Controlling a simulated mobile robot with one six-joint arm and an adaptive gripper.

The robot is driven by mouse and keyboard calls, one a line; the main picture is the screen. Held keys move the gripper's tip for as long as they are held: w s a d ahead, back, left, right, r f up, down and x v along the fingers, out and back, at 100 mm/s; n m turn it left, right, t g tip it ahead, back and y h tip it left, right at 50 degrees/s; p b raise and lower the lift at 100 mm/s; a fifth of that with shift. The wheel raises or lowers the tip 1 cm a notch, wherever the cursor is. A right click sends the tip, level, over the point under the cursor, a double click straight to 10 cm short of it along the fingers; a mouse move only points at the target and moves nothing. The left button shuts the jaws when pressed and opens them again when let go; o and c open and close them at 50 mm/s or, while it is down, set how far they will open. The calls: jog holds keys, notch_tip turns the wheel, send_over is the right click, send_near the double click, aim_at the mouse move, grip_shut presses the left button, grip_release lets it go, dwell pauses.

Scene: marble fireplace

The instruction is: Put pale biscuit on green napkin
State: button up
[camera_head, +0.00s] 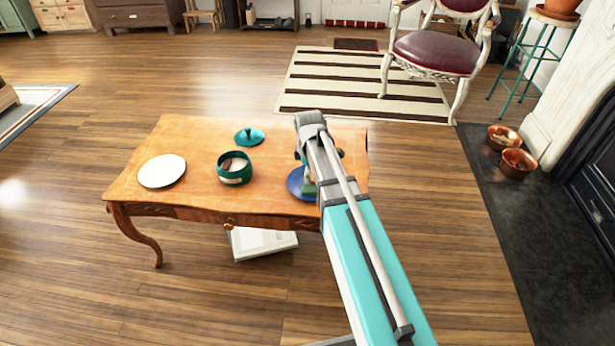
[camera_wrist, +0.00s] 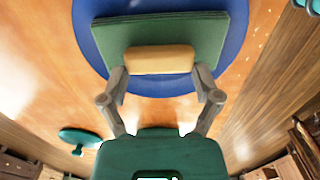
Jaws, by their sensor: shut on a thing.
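The pale biscuit (camera_wrist: 160,60) is between the fingertips of my gripper (camera_wrist: 160,71), which is shut on it, in the wrist view. It lies over the near edge of the green napkin (camera_wrist: 160,32); I cannot tell whether it touches the cloth or hangs above it. The napkin is folded on a round blue plate (camera_wrist: 236,35). In the head view the blue plate (camera_head: 295,181) is at the right end of the table, and a bit of the green napkin (camera_head: 309,189) shows. My arm hides most of the plate, the biscuit and the fingers there.
On the wooden table (camera_head: 200,137), a white plate (camera_head: 162,171) is at the left. An open teal pot (camera_head: 235,176) with pale pieces inside stands near the middle. Its teal lid (camera_head: 249,137) lies behind it. A white box (camera_head: 262,243) is on the floor below.

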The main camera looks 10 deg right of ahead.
jog(key=shift+f, duration=0.15)
jog(key=o, duration=0.6)
dwell(0.3)
notch_tip(320, 180, up, 12)
jog(key=p, duration=1.2)
jog(key=shift+r, duration=0.2)
jog(key=shift+s, duration=0.1)
dwell(0.5)
